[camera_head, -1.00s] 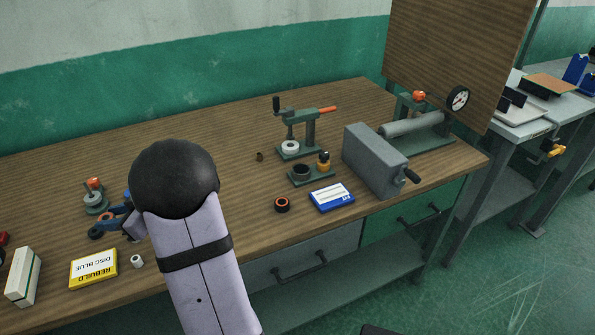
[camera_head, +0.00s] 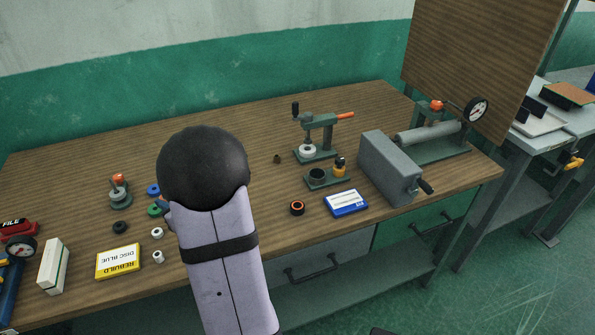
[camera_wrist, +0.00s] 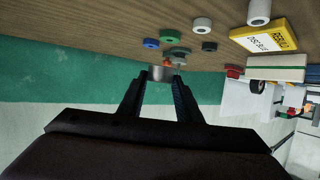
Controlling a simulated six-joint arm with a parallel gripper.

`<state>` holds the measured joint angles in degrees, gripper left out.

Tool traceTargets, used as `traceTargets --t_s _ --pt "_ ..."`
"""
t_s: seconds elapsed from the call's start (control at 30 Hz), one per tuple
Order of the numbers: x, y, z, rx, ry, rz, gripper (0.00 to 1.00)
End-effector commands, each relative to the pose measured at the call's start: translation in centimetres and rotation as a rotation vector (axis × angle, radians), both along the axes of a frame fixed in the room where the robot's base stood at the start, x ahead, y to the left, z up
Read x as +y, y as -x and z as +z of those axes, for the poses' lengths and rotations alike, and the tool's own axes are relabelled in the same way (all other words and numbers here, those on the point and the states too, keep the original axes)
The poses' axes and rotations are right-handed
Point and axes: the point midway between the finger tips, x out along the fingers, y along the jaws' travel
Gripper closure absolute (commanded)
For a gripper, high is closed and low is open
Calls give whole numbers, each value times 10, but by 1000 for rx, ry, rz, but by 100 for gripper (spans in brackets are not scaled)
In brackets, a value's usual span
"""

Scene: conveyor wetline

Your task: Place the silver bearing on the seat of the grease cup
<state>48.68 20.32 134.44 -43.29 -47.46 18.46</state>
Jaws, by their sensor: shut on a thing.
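In the wrist view, my gripper (camera_wrist: 160,82) is shut on a small silver-grey cylindrical piece (camera_wrist: 157,73) between its fingertips, which looks like the silver bearing. In the head view, my arm hides the gripper and the piece. The grease cup looks to be the dark round cup (camera_head: 317,175) on a small green base right of the middle of the bench. The cup appears open at the top, and its seat is too small to make out. An orange-and-black part (camera_head: 339,166) stands on the same base. My gripper is well left of it.
A green press (camera_head: 320,140) holding a white ring stands behind the cup. A grey box with a crank (camera_head: 390,168) is to its right. A blue-and-white box (camera_head: 345,203) and an orange-black ring (camera_head: 297,208) lie in front. Loose rings (camera_head: 157,233) lie at left.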

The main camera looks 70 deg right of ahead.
Motion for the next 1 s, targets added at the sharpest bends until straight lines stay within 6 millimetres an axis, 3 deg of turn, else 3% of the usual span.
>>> traceTargets --t_s 0.1,0.4,0.7,1.0 --pt "-58 13 19 -2 3 -164 95" --pt "-181 69 50 -1 0 -577 95" --pt "-249 127 66 -1 0 -879 95" --pt "-290 186 71 0 0 -1152 95"
